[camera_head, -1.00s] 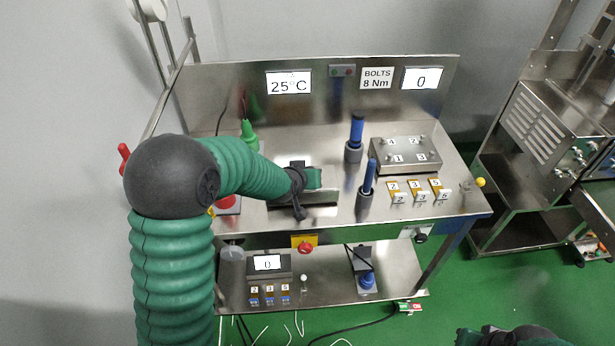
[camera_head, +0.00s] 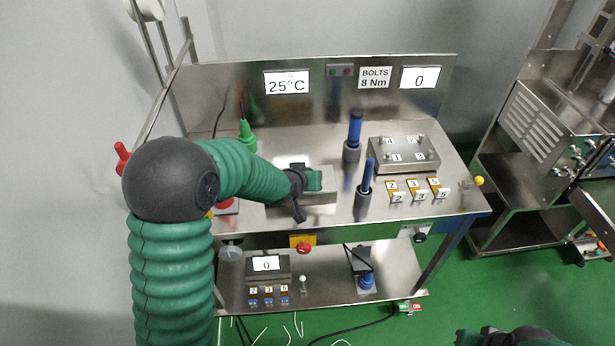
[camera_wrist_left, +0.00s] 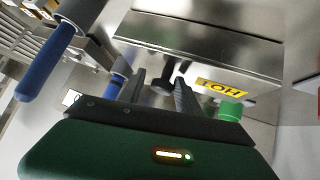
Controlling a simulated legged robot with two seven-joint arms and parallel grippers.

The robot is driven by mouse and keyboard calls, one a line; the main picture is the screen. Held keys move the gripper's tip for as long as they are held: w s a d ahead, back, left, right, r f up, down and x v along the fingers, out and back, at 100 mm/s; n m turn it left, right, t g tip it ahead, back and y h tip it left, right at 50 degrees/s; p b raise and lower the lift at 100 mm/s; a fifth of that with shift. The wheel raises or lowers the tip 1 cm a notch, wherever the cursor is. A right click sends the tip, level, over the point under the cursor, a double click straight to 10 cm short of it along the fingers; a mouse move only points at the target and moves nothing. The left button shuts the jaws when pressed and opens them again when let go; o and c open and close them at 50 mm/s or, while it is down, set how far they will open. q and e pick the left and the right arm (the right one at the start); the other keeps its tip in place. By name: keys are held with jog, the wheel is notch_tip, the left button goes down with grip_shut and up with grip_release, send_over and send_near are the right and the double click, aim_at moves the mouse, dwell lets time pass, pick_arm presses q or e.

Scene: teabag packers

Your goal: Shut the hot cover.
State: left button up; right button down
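The hot cover is a metal plate (camera_wrist_left: 205,42) in the left wrist view, with a yellow HOT label (camera_wrist_left: 222,88) on its near face. In the head view the metal box (camera_head: 322,199) with the cover sits at the front left of the bench, partly hidden by my arm. My left gripper (camera_head: 299,210) is at its near side. In the left wrist view its two dark fingers (camera_wrist_left: 160,78) are apart, with a dark knob (camera_wrist_left: 160,88) between them. Contact with the knob is unclear. Part of my right arm (camera_head: 510,338) shows at the bottom right; its fingers cannot be made out.
A green-tipped tool (camera_head: 246,132) stands behind my left arm. Two blue-handled tools (camera_head: 355,130) (camera_head: 369,172) stand in holders right of the box. A bolted metal block (camera_head: 405,153) and numbered yellow pieces (camera_head: 416,189) lie further right. A display (camera_head: 287,83) reads 25°C.

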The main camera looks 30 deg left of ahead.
pick_arm(q)
jog(key=shift+s+f, duration=0.5)
jog(key=shift+f, duration=0.3)
jog(key=shift+s+r, duration=0.3)
jog(key=shift+r, duration=0.15)
jog(key=w+r+p+v, duration=0.1)
jog(key=p+v, duration=0.4)
jog(key=v, duration=1.1)
jog(key=shift+d, duration=0.15)
jog(key=s+d+f+m+g+p, duration=0.1)
jog(key=s+d+f+m+g, duration=0.1)
jog(key=s, duration=0.4)
jog(key=s+d+f+m+g+h+p, duration=0.1)
jog(key=s+d+f+m+g+p, duration=0.1)
jog(key=s+d+f+g, duration=0.2)
jog(key=s+g, duration=0.1)
jog(key=s, duration=0.2)
jog(key=shift+d+f, duration=0.3)
jog(key=shift+d, duration=0.05)
